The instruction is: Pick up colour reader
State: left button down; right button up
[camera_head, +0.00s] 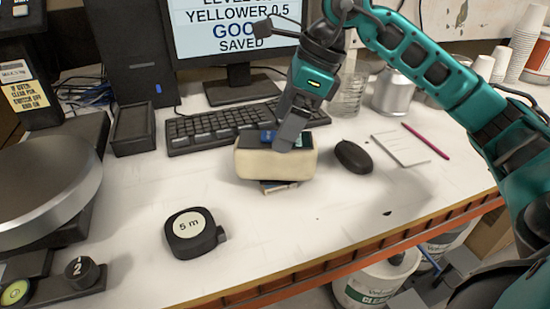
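A cream box with a dark top and a small blue patch (258,162), which looks like the colour reader, is in the middle of the desk, in front of the keyboard. My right gripper (287,137) points down at its top from above, with the visible finger overlapping the top and its front edge. The other finger is hidden, so I cannot tell whether the gripper is shut on the box. A small flat pale item (279,187) shows under the box's front edge. My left gripper is not in view.
A black mouse (352,157), notepad (401,148) and pink pen (427,141) lie to the right. The keyboard (208,130) and monitor (232,45) are behind. A round metal pan (45,180) is left. The front middle is clear.

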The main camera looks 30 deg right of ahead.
aim_at(276, 158)
jog(key=shift+x, duration=3.15)
jog(key=shift+s+a, duration=0.1)
jog(key=shift+c, duration=0.4)
jog(key=shift+r, duration=0.1)
jog(key=c, duration=1.7)
